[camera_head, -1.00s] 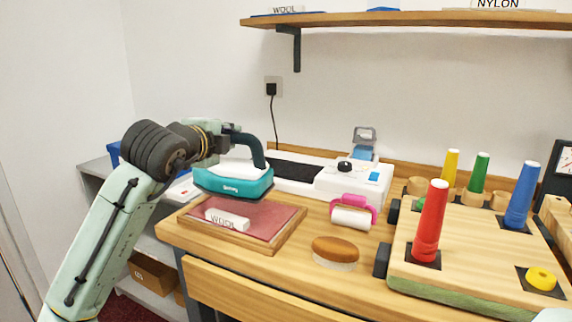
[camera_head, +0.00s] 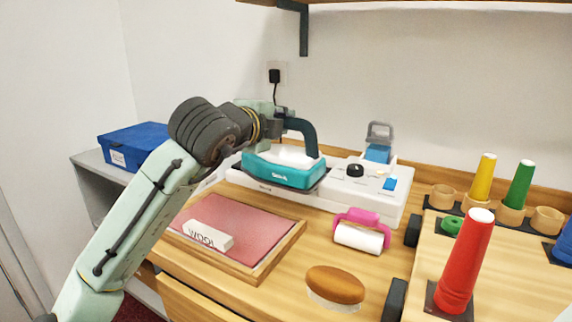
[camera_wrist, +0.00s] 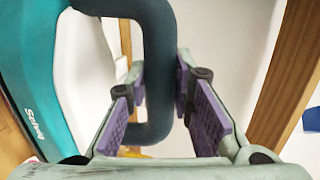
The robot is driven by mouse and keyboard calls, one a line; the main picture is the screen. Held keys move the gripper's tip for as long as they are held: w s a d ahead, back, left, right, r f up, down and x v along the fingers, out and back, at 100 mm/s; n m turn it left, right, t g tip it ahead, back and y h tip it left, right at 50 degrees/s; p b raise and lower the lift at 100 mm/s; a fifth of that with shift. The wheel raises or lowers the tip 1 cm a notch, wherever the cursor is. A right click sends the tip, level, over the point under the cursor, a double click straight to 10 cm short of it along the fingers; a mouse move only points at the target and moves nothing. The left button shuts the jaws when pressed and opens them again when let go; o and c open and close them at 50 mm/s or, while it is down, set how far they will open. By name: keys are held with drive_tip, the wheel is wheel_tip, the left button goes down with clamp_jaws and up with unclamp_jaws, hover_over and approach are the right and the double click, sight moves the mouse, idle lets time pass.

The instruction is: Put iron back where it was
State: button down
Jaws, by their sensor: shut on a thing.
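The teal and white iron (camera_head: 283,171) is at the black pad of the white ironing station (camera_head: 330,192); whether it rests on the pad or hovers just above it I cannot tell. My gripper (camera_head: 285,122) is shut on the iron's dark handle (camera_head: 306,136). In the wrist view, the purple-padded fingers of my gripper (camera_wrist: 165,105) sit on both sides of the handle (camera_wrist: 155,60), with the teal iron body (camera_wrist: 30,80) at left. The iron covers most of the black pad.
A framed red pad (camera_head: 240,220) with a white WOOL block (camera_head: 208,235) lies in front. A pink-handled roller (camera_head: 361,233), a brush (camera_head: 336,284) and a red cone (camera_head: 465,262) stand to the right. A blue box (camera_head: 133,147) is at left. A shelf bracket (camera_head: 303,30) hangs above.

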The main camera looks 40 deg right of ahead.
drive_tip(key=shift+w+d+r, duration=0.15)
drive_tip(key=shift+w+d, duration=0.1)
drive_tip(key=shift+d, duration=0.15)
drive_tip(key=w+d+f+p, duration=0.4)
drive_tip(key=w+d+f, duration=0.1)
drive_tip(key=w+d, duration=0.4)
drive_tip(key=shift+w+d+p, duration=0.25)
drive_tip(key=shift+w+p, duration=0.1)
drive_tip(key=shift+w, duration=1.05)
drive_tip(key=shift+f, duration=0.1)
drive_tip(key=c, duration=1.4)
unclamp_jaws()
drive_tip(key=shift+f, duration=0.1)
